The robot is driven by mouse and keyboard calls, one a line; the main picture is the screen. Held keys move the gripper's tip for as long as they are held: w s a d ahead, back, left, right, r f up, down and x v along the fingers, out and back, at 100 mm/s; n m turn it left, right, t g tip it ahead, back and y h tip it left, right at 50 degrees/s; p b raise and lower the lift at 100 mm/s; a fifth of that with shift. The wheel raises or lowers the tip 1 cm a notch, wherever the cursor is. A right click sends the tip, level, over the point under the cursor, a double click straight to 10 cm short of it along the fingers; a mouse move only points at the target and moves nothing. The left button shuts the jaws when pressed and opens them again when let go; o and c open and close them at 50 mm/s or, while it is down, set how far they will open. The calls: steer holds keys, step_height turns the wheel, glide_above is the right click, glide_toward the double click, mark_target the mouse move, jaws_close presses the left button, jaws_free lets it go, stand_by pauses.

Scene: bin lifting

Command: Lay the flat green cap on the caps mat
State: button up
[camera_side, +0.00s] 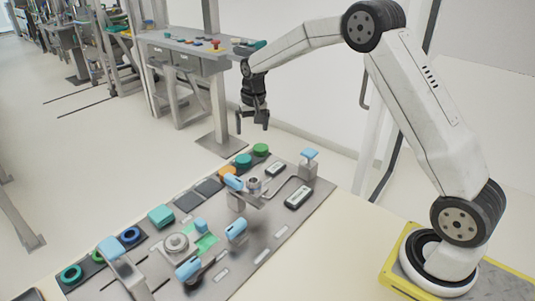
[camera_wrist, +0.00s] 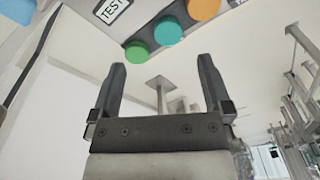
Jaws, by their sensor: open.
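My gripper (camera_side: 252,117) is open and empty, high above the far end of the workbench in the side view. Its two fingers (camera_wrist: 161,66) stand wide apart in the wrist view, with nothing between them. A flat round green cap (camera_side: 261,150) lies at the far end of a dark mat (camera_side: 254,160), below my gripper and apart from it. The green cap also shows in the wrist view (camera_wrist: 137,52), beyond the fingers. A teal cap (camera_side: 243,160) and an orange cap (camera_side: 228,169) lie in the same row. No label on this mat is readable.
Two bare dark pads (camera_side: 208,187) follow in the row, then a teal block (camera_side: 161,215) and several rings (camera_side: 130,235). A blue-topped post (camera_side: 309,154) stands at the bench's right corner. Blue-handled fixtures (camera_side: 236,230) crowd the front. The air around my gripper is clear.

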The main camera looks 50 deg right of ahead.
steer(key=s+a+f+n, duration=0.1)
steer(key=s+a+n, duration=0.1)
steer(key=s, duration=0.6)
steer(key=s+a+n+t, duration=0.1)
steer(key=s+a+n, duration=0.1)
steer(key=s+a, duration=0.3)
steer(key=s+a+f+n, duration=0.1)
steer(key=s+a+n, duration=0.1)
steer(key=s, duration=1.1)
steer(key=shift+s+a+f, duration=0.2)
steer(key=shift+a+f, duration=0.15)
steer(key=shift+a, duration=0.45)
